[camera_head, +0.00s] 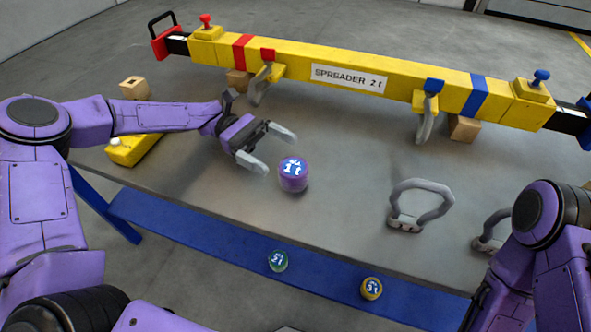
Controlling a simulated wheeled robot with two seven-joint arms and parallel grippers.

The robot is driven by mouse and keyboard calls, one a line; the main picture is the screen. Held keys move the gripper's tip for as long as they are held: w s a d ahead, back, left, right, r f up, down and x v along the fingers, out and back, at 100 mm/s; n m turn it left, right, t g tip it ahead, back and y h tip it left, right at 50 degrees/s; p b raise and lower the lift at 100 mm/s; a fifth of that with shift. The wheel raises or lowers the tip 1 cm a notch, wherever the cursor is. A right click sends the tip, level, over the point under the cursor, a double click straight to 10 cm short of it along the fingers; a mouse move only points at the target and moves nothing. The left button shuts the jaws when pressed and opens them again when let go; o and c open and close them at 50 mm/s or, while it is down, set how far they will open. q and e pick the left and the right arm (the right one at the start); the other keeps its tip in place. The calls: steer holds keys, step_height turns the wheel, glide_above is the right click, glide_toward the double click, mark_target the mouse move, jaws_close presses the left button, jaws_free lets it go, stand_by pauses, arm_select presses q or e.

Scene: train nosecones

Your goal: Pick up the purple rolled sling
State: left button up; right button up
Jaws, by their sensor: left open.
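The purple rolled sling (293,178) stands on the grey table as a short roll with a blue and white label on top. My left gripper (269,151) is just to the left of it and a little behind. Its two pale fingers are spread and point toward the sling, with nothing between them. The fingers look apart from the sling; their height over the table is hard to tell. My right arm (550,240) shows at the lower right, but its gripper is not in view.
A yellow spreader beam (350,77) rests on wooden blocks along the table's back. Grey shackles (420,205) stand to the right. A green roll (278,261) and a yellow roll (371,288) are on the blue front ledge (190,235).

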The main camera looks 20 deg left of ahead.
mark_target(299, 170)
arm_select(q)
step_height(299, 170, down, 2)
steer(key=shift+a+f, duration=0.1)
steer(key=p+x, duration=0.1)
steer(key=x, duration=0.6)
steer(key=shift+d, duration=0.35)
steer(key=c, duration=1.1)
steer(key=shift+c, duration=0.5)
